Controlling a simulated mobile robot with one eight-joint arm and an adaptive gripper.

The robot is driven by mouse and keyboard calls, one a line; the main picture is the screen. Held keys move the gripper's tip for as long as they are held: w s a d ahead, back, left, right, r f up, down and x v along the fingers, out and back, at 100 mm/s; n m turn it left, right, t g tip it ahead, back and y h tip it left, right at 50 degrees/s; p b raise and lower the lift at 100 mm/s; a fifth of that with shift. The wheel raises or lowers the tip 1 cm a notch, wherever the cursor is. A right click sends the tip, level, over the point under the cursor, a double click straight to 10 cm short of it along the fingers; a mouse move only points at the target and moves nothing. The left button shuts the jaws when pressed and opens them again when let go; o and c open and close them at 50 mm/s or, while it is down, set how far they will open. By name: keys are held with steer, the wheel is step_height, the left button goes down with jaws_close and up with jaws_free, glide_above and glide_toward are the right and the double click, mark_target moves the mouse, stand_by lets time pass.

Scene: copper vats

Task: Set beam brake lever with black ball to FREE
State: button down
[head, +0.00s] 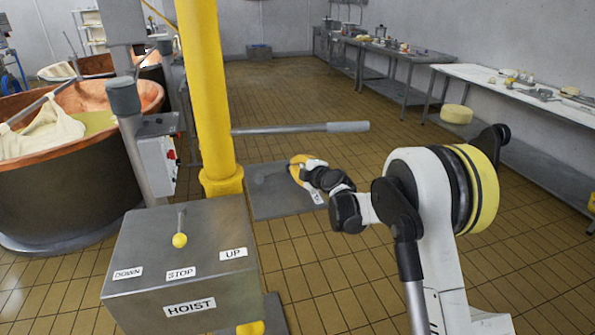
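A grey metal plate or box top (283,205) lies beyond the hoist box, right of the yellow column's foot. A small white label (318,197) sits on its right part; its lettering is too small to read. My gripper (298,172) is over this plate, at the end of my arm, which reaches in from the right. The gripper is small and partly covered by my wrist, so I cannot tell whether its fingers are open or shut. I cannot make out a lever with a black ball; the gripper and wrist cover part of the plate.
In front stands the hoist box (150,255), with a yellow-ball lever (180,240) and labels DOWN, STOP and UP. A grey-handled bar (300,128) sticks out right from the yellow column (207,90). A copper vat (75,185) is at left. Tables (520,90) line the right wall. Open floor lies between.

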steer(key=shift+w+a, duration=0.35)
steer(key=shift+w, duration=0.3)
steer(key=shift+w+a, duration=0.35)
steer(key=shift+w, duration=0.3)
